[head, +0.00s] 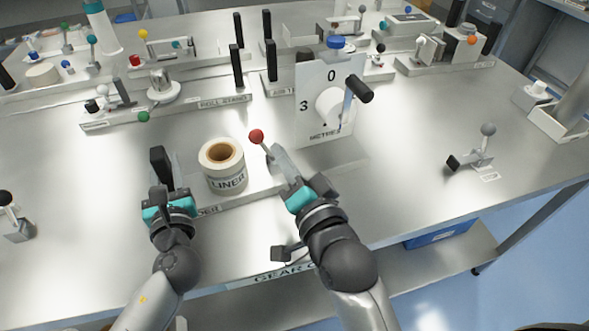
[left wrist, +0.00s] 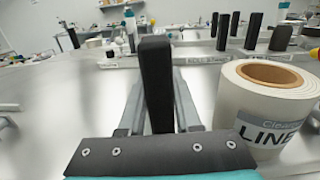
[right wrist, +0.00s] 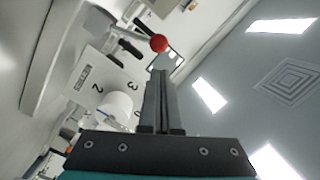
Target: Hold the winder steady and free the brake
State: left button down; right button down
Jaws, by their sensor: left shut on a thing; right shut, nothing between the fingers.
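The winder's pale base (head: 232,197) sits near the front of the bench, its label partly hidden. It bears a white liner roll (head: 223,168) with a brown core, which also shows in the left wrist view (left wrist: 270,115). My left gripper (head: 162,172) is shut on the winder's upright black post (left wrist: 156,82), left of the roll. The brake lever's red ball (head: 256,136) stands right of the roll. My right gripper (head: 275,152) is shut and empty, its tips close to the ball. In the right wrist view the ball (right wrist: 158,43) lies just beyond the fingertips; contact cannot be told.
A white metres counter plate (head: 325,100) with a black-handled crank (head: 359,89) stands behind my right gripper. A labelled reel stand (head: 180,105) with black posts lies behind the roll. A small grey-knobbed lever (head: 488,131) is at the right. The bench between is clear.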

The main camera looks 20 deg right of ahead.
pick_arm(q)
jog(key=shift+s+d+f, duration=0.1)
jog(key=shift+s+f, duration=0.05)
jog(key=shift+f, duration=0.45)
pick_arm(e)
jog(key=shift+s+d, duration=0.2)
jog(key=shift+s, duration=0.9)
jog(key=shift+s+d, duration=0.15)
jog(key=shift+s, duration=0.9)
pick_arm(q)
jog(key=shift+r+p, duration=0.3)
jog(key=shift+p, duration=0.2)
pick_arm(e)
jog(key=shift+r, duration=0.55)
pick_arm(q)
jog(key=c, duration=1)
grip_release()
jog(key=o, duration=0.5)
jog(key=shift+r, duration=0.25)
jog(key=s, duration=0.7)
jog(key=s+d, duration=0.1)
jog(key=s, duration=0.3)
jog(key=shift+s, duration=0.35)
